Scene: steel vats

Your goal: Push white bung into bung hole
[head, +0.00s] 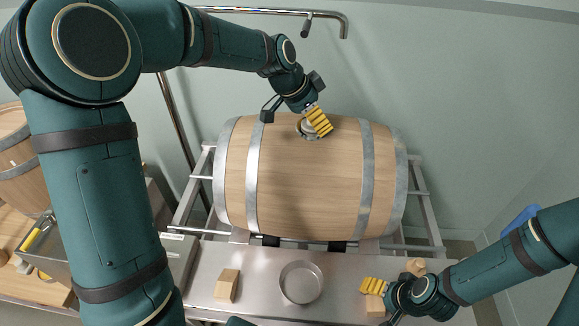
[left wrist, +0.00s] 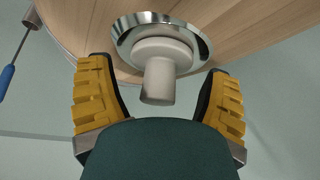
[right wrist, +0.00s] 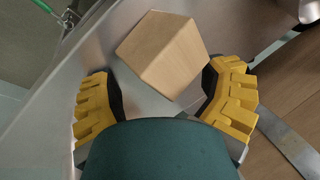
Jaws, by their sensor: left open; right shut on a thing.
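The white bung (left wrist: 160,78) stands in the shiny metal ring of the bung hole (left wrist: 192,35) in the left wrist view, its narrow end sticking out toward me. How deep it sits cannot be told. The bung hole is on top of the wooden barrel (head: 305,185). My left gripper (head: 318,121) is open at the hole, its yellow fingers on either side of the bung and apart from it. My right gripper (head: 373,287) is low by the steel bench, shut on a wooden block (right wrist: 162,55), which shows between its fingertips in the right wrist view.
The barrel lies on a metal rack (head: 195,190) behind the steel bench (head: 255,260). A round steel dish (head: 301,283) and another wooden block (head: 228,285) stand on the bench. A steel pipe (head: 270,11) runs along the wall above. Another barrel (head: 14,140) is at left.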

